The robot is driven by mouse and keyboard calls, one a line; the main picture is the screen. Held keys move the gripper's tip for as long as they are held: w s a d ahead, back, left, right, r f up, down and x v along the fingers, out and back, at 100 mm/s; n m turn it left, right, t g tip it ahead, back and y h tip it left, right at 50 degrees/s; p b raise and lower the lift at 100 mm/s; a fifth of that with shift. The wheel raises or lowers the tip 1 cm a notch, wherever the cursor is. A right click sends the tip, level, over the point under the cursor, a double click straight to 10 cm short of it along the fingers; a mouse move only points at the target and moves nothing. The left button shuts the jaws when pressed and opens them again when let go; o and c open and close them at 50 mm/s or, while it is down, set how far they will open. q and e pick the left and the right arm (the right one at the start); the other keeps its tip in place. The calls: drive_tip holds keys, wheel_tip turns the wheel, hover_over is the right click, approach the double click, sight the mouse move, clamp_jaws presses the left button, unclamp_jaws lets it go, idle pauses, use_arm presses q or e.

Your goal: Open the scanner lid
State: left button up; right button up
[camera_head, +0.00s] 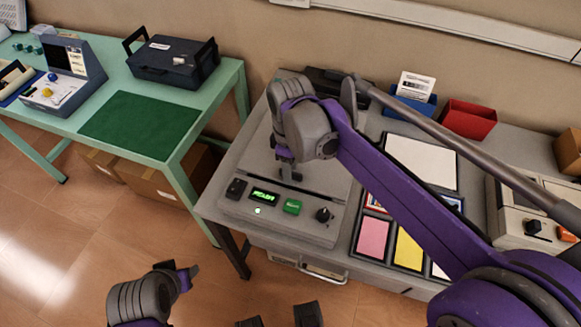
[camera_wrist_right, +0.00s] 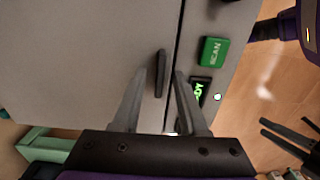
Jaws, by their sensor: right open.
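The scanner (camera_head: 315,232) is a grey box on the grey bench, with its flat grey lid (camera_head: 240,170) down. Its front panel carries a lit green READY display (camera_head: 264,196), a green SCAN button (camera_head: 291,206) and a black knob (camera_head: 323,215). My right gripper (camera_head: 289,172) points down at the lid's front edge. In the right wrist view, its open fingers (camera_wrist_right: 157,82) stand either side of a dark lid handle (camera_wrist_right: 160,73), with gaps visible; contact cannot be told. Part of my left arm (camera_head: 145,298) shows low on the left; its jaw state is unclear.
Colored pads lie in a dark tray (camera_head: 374,210) right of the scanner. A blue holder (camera_head: 410,103) and red bin (camera_head: 467,120) stand behind. A beige device (camera_head: 535,225) is at far right. A green table (camera_head: 225,90) stands left, with open floor in front.

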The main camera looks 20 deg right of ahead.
clamp_jaws()
idle(1.4)
